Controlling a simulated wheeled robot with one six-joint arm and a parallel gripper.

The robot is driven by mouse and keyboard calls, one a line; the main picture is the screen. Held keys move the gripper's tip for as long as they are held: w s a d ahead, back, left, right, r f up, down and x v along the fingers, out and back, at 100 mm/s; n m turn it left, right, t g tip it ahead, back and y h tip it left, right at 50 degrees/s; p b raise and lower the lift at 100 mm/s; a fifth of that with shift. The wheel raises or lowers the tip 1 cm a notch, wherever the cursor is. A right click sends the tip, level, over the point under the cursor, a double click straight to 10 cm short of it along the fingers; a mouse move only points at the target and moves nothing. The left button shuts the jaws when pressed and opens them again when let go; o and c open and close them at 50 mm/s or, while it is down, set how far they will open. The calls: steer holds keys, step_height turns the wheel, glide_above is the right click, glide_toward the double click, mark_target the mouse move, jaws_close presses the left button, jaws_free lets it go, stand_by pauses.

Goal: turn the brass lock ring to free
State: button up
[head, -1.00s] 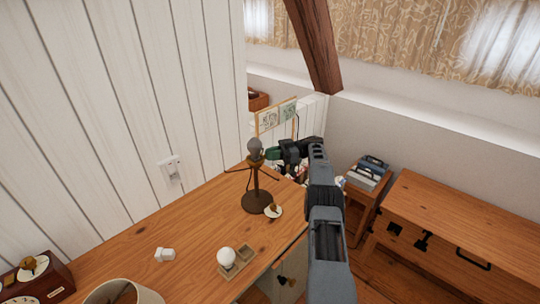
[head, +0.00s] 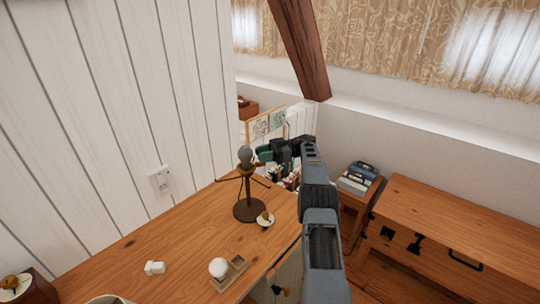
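A dark lamp stand (head: 249,208) stands upright on the wooden desk, with a grey bulb (head: 245,154) at its top. A small brass-coloured collar (head: 246,171) sits just below the bulb; it looks like the lock ring, but its turn position is too small to read. My gripper (head: 263,154), with green fingertips, is just right of the lamp's top, near the bulb and collar. I cannot tell whether it touches them or how far its fingers are apart. My arm hides part of the desk's right side.
On the desk (head: 170,240) are a white disc with a brass knob (head: 265,219), a white ball (head: 218,267) in a small tray (head: 237,268) and a white block (head: 154,268). A wooden bench (head: 450,225) and a stool with books (head: 359,179) stand right.

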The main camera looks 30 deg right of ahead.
steer(key=s+a+r+b, duration=0.3)
steer(key=s+r, duration=0.6)
steer(key=s, duration=0.4)
